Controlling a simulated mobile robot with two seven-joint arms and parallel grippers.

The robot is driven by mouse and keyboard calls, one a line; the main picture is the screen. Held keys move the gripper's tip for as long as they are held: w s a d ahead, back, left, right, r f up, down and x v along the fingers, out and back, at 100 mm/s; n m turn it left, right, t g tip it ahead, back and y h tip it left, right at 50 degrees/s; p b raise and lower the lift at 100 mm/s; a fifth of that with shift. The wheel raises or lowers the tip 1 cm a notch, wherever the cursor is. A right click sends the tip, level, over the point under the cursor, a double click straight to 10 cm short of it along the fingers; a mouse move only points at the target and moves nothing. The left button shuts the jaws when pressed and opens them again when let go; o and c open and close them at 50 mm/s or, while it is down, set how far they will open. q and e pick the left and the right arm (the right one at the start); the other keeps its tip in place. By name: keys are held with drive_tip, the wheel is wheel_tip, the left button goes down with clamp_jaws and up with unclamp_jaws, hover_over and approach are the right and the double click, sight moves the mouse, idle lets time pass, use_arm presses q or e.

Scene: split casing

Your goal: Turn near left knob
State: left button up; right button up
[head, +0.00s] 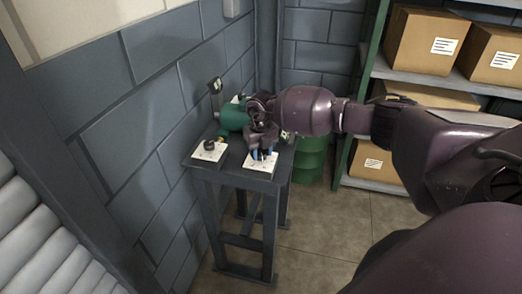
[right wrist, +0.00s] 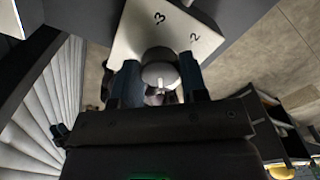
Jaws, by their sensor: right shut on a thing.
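My right gripper (head: 262,155) is over the front right corner of the dark table. It is shut on a grey round knob (right wrist: 160,74), which sits between its two blue fingers in the right wrist view. The knob stands on a pale plate (head: 259,168). In the wrist view, the plate shows the printed numbers 3 and 2. Another pale plate with a dark knob (head: 209,145) is at the table's front left, apart from the gripper. Which way the held knob points is hard to tell. My left gripper is not in view.
The dark table (head: 233,182) stands by the grey block wall. A green machine (head: 233,117) is on it behind the plates, partly hidden by my arm. A green drum (head: 310,160) and a shelf with cardboard boxes (head: 427,40) stand to the right. Floor is clear in front.

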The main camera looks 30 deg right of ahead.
sight(260, 152)
idle(0.3)
drive_tip(key=o, duration=0.9)
drive_tip(key=shift+o, duration=0.2)
wheel_tip(260, 152, up, 11)
drive_tip(key=shift+w+f, duration=0.1)
idle(0.3)
